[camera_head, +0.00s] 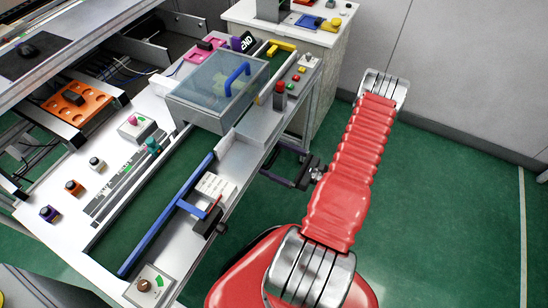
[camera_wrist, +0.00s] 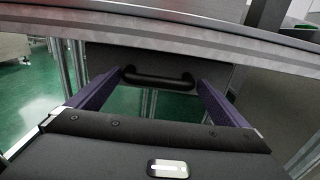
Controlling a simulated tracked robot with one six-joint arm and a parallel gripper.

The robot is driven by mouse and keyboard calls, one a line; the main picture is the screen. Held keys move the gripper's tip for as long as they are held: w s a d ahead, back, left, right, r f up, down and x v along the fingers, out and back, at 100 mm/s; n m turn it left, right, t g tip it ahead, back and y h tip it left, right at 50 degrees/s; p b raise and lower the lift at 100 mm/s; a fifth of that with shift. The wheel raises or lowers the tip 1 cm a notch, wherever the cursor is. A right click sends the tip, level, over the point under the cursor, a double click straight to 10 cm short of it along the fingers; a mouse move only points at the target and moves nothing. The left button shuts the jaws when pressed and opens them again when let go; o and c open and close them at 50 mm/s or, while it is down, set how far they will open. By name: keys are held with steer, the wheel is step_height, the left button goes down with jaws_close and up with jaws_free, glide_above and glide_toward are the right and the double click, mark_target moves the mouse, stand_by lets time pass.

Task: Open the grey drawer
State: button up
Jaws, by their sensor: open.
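The grey drawer (camera_wrist: 158,56) shows its front panel under the table edge in the wrist view. A black bar handle (camera_wrist: 160,84) is fixed across that panel. My gripper (camera_wrist: 160,79) is open, with its two purple fingers reaching towards the panel, one on each side of the handle. The handle lies in the gap between the fingertips, and I see no grip on it. In the head view my gripper (camera_head: 276,181) is low beside the right edge of the table, and the drawer is hidden under the tabletop.
The white workbench (camera_head: 120,185) carries a grey clear-lidded box (camera_head: 195,98), a blue T-shaped handle (camera_head: 165,217) and several small buttons. A second white table (camera_head: 325,50) stands behind. Green floor (camera_head: 440,215) is clear on the right, before a grey wall.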

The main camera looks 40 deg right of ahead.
steer(key=shift+w+a, duration=0.2)
steer(key=shift+w, duration=0.45)
